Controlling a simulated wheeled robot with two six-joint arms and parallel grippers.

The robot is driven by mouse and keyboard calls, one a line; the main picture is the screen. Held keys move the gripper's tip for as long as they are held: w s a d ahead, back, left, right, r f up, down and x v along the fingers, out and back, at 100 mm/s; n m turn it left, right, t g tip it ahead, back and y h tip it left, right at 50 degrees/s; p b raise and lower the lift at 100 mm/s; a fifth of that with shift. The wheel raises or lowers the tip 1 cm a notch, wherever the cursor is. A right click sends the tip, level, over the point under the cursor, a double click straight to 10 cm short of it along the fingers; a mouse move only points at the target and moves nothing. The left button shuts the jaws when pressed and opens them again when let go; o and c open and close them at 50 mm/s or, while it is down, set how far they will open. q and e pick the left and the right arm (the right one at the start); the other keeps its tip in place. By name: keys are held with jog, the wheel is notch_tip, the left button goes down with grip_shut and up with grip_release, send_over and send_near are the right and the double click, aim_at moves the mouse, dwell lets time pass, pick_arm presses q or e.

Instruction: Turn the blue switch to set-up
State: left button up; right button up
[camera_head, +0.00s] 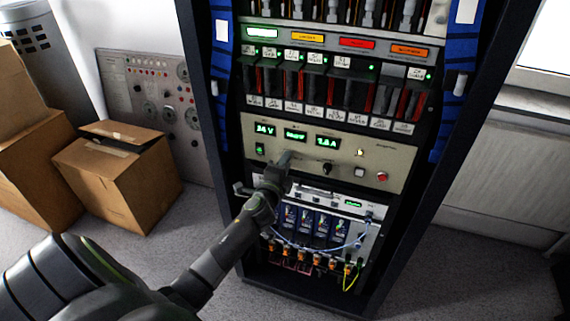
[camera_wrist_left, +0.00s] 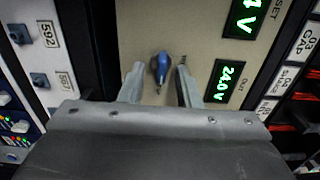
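The blue switch (camera_wrist_left: 160,68) shows in the left wrist view as a small blue knob on the beige panel (camera_wrist_left: 195,25). It sits between the two fingers of my left gripper (camera_wrist_left: 160,84), with a visible gap on either side. The gripper is open. In the head view my left gripper (camera_head: 284,160) reaches up to the beige panel (camera_head: 410,158) below its green displays, and it hides the blue switch there. I cannot read the switch's position or labels. My right gripper is not in view.
On the same panel are a black knob (camera_head: 327,168), a white button (camera_head: 360,172), a red button (camera_head: 382,176) and a green-lit switch (camera_head: 259,149). Below is a module with cables (camera_head: 320,235). Cardboard boxes (camera_head: 118,180) stand on the floor at left.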

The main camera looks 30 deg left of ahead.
pick_arm(q)
jog(key=shift+s, duration=0.1)
jog(key=v, duration=1.7)
jog(key=shift+s+d, duration=0.1)
jog(key=s+f+n+g+h+p, duration=0.1)
jog(key=s+f+n+g, duration=0.35)
jog(key=f, duration=1.05)
jog(key=s+f+n+g+p, duration=0.1)
jog(key=s+f+n+g, duration=0.4)
jog(key=f, duration=1)
jog(key=s+d+f+n+g, duration=0.1)
jog(key=s+f+n+g, duration=0.1)
jog(key=s+f, duration=0.3)
jog(key=s+d+f+n+g+h+p, duration=0.1)
jog(key=s+f, duration=0.4)
jog(key=s, duration=0.8)
jog(key=s+d+f+n+g+h+p, duration=0.1)
jog(key=s+f+n+g, duration=0.2)
jog(key=s, duration=0.6)
jog(key=shift+s+f+g, duration=0.3)
jog(key=shift+f+g, duration=0.15)
jog(key=shift+f, duration=0.45)
jog(key=shift+n, duration=0.25)
